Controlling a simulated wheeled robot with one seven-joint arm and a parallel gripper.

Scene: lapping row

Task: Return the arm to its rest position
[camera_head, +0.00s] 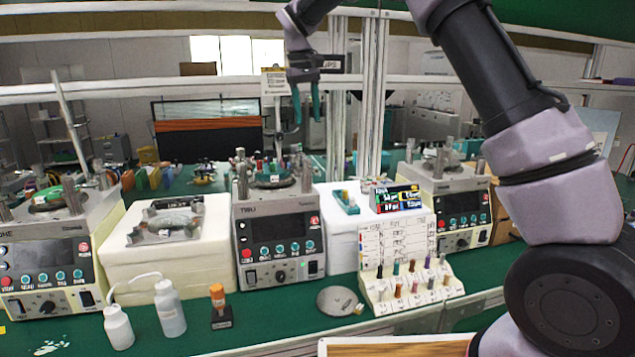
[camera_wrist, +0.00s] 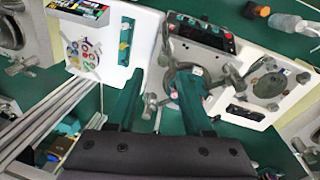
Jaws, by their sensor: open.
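My gripper (camera_head: 306,106) is raised in the upper middle of the head view, with its two green fingers pointing down and apart. Nothing is between them. It hangs above the middle lapping machine (camera_head: 277,232), and clear air shows between the fingertips and the machine's top. In the wrist view the open fingers (camera_wrist: 160,100) reach up from the bottom edge, with the middle machine (camera_wrist: 200,35) beyond them. My arm runs from the right side of the head view up over the top edge and down to the gripper.
More lapping machines stand at left (camera_head: 52,250) and right (camera_head: 460,205). A rack of coloured pieces (camera_head: 385,303), white bottles (camera_head: 170,308), an orange-capped bottle (camera_head: 219,300) and a round metal plate (camera_head: 338,300) sit on the green bench. A metal post (camera_head: 372,95) rises right of my gripper.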

